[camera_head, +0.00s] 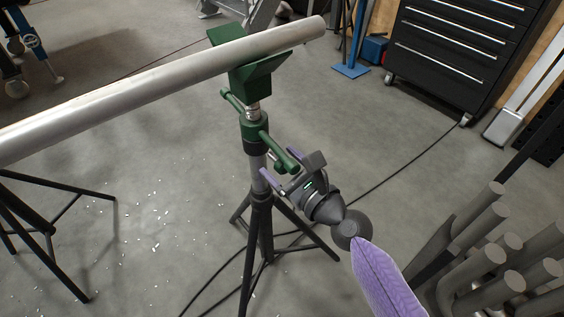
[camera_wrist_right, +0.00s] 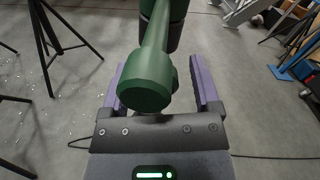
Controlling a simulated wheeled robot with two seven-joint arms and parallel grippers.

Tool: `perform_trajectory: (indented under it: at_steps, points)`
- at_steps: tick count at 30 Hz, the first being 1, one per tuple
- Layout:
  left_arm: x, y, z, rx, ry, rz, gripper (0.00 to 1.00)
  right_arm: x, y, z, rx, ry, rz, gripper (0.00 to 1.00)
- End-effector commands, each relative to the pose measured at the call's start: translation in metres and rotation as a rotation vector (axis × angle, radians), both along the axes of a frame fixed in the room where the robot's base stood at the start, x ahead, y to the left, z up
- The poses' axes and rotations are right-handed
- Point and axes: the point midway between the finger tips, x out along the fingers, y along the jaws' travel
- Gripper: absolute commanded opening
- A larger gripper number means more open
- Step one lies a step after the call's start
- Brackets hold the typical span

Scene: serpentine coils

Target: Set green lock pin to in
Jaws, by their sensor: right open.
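A green stand head (camera_head: 254,80) cradles a long metal pipe (camera_head: 150,85) on a dark tripod (camera_head: 262,215). Below it, a green pin with a thick rounded end (camera_head: 280,153) sticks out from the green collar (camera_head: 254,128) toward my right gripper (camera_head: 281,167). In the right wrist view the pin (camera_wrist_right: 146,78) points at the camera, between the two purple fingers. The right gripper is open, with a finger on either side of the pin and gaps visible. How deep the pin sits in the collar cannot be told. My left gripper is not in view.
A second green bar (camera_head: 232,101) sticks out at the upper left of the collar. Another dark tripod (camera_head: 45,230) stands at the left. A bundle of grey rods (camera_head: 500,260) is at the lower right, and a black tool cabinet (camera_head: 460,50) is behind. Cables lie on the floor.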

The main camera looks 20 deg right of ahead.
Motion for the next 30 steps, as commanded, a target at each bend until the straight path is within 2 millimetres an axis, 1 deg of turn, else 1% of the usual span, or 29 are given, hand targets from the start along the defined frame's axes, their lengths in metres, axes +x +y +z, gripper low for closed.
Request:
perform_trajectory:
  at_steps: [7,8,9,14,15,17,18,19,30]
  points:
    - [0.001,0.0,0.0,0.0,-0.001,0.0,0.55,0.002,0.001,0.0,-0.001,0.0,0.0,0.79]
    - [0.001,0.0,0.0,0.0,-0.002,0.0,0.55,0.002,0.001,0.0,-0.001,0.0,0.0,0.77]
    - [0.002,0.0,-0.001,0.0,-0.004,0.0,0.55,0.002,0.001,0.0,-0.001,0.0,0.0,0.69]
    - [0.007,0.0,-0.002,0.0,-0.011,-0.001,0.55,0.002,0.001,0.0,-0.001,0.0,0.0,0.35]
    - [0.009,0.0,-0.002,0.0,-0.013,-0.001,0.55,0.002,0.001,0.0,-0.001,0.0,0.0,0.26]
    - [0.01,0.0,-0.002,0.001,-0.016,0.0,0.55,0.002,0.001,0.0,-0.002,-0.001,0.0,0.14]
    - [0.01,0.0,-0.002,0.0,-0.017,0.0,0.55,0.002,0.001,0.0,-0.002,-0.001,0.0,0.05]
    - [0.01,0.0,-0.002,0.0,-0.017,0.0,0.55,0.002,0.001,0.0,-0.002,-0.001,0.0,0.0]
    - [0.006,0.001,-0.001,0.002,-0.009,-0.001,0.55,0.001,0.001,0.0,-0.002,0.0,0.0,0.0]
